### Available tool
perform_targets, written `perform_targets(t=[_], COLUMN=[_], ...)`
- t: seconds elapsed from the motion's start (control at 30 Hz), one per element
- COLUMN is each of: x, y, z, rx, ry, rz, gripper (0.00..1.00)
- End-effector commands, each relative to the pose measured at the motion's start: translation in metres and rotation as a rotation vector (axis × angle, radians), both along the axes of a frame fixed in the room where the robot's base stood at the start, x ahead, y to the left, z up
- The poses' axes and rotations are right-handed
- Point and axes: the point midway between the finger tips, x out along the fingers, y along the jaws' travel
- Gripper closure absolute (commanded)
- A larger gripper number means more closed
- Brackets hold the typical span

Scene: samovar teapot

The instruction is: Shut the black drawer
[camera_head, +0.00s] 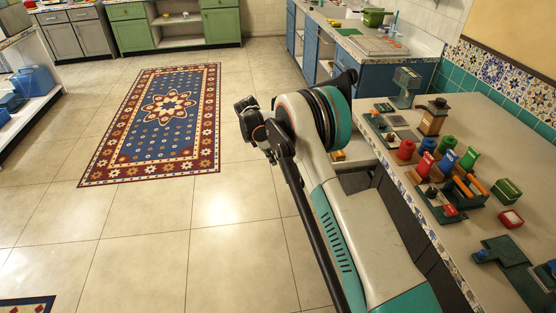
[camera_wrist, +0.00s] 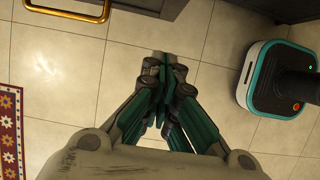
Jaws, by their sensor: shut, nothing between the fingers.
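A dark front edge (camera_wrist: 152,7) runs along the top of the wrist view, with a brass bar handle (camera_wrist: 68,14) standing out from it at the upper left. It looks like part of the black drawer, but most of it is cut off, so I cannot tell how far it is open. My gripper (camera_wrist: 165,62) is shut and empty, over the floor and just below this edge in the picture. In the head view, dark fronts (camera_head: 425,255) show under the right counter, partly hidden by my arm.
The tiled floor (camera_head: 235,205) is clear, with a patterned rug (camera_head: 165,110) to the left.

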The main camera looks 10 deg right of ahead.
Motion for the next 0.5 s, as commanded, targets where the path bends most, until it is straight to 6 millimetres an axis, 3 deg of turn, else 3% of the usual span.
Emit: perform_targets(t=[0.43, 0.5], x=[0.0, 0.0], y=[-0.031, -0.047], z=[-0.081, -0.078], rx=[0.0, 0.0], ry=[-0.002, -0.001], rz=[-0.001, -0.004], gripper=[1.0, 1.0])
